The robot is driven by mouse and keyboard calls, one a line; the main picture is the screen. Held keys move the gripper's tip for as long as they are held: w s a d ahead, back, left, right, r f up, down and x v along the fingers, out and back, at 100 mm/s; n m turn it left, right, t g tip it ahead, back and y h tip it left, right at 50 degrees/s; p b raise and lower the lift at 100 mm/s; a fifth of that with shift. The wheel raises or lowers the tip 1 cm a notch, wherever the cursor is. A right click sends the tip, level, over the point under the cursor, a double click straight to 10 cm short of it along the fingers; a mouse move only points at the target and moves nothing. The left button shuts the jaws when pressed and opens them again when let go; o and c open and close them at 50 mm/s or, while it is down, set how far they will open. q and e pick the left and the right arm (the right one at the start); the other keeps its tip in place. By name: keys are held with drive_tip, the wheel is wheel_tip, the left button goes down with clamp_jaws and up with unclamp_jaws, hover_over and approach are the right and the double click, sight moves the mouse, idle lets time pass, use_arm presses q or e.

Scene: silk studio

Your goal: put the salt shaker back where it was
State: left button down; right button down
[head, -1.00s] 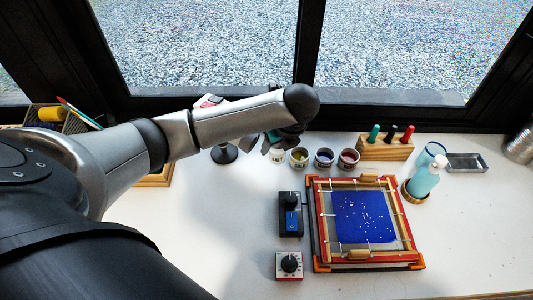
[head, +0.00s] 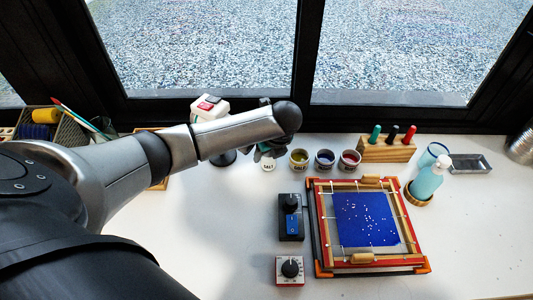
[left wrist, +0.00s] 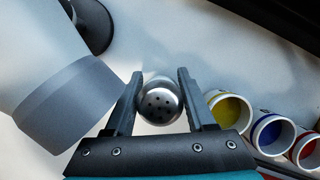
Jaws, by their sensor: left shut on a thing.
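The salt shaker has a domed metal top with dark holes, seen from above in the left wrist view (left wrist: 160,101). My left gripper (left wrist: 160,76) is shut on it, one finger on each side. In the head view, the gripper (head: 265,151) is mostly hidden by my forearm. A small white piece lettered SALT, seemingly the salt shaker (head: 268,165), shows just below it, left of the paint jars. I cannot tell whether its base touches the table. My right gripper is not in view.
A yellow jar (head: 299,159), blue jar (head: 325,159) and red jar (head: 349,161) stand in a row just right. A white device (head: 210,107) on a dark round foot stands left. A black switch box (head: 291,217) and framed screen (head: 366,218) are nearer. Table front-left is clear.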

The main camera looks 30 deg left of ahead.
use_arm(q)
drive_tip(key=shift+c, duration=1.2)
unclamp_jaws()
drive_tip(key=shift+f, duration=0.15)
drive_tip(key=shift+r, duration=0.2)
drive_tip(key=p+v, duration=0.3)
drive_tip(key=v, duration=0.9)
